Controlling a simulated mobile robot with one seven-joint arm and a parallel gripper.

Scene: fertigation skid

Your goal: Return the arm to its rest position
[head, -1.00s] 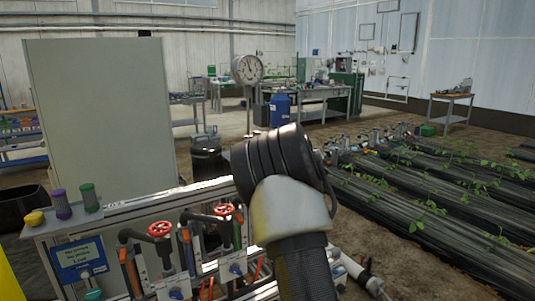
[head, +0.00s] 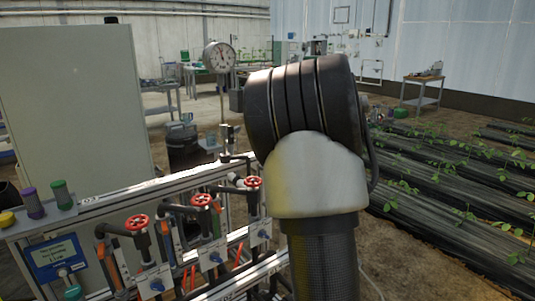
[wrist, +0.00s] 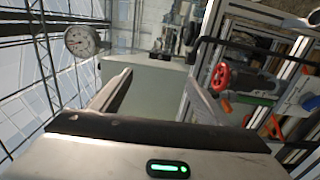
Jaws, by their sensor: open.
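My arm (head: 315,150) stands folded upright in the middle of the head view, with its dark joint at the top. The arm hides part of the skid and the floor behind it. My gripper (wrist: 158,78) shows only in the wrist view. Its two fingers are spread apart with nothing between them. Beyond them are a pale cabinet panel and, to the right, a red valve handwheel (wrist: 220,78). I cannot tell the exact gap between the fingers and the skid.
The pipe skid has red handwheels (head: 202,200) and a blue label plate (head: 56,257) at lower left. A grey-green cabinet (head: 75,110) stands behind it. A round gauge (head: 219,57) rises behind the skid. Plant rows (head: 450,190) lie at right, with bare floor between.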

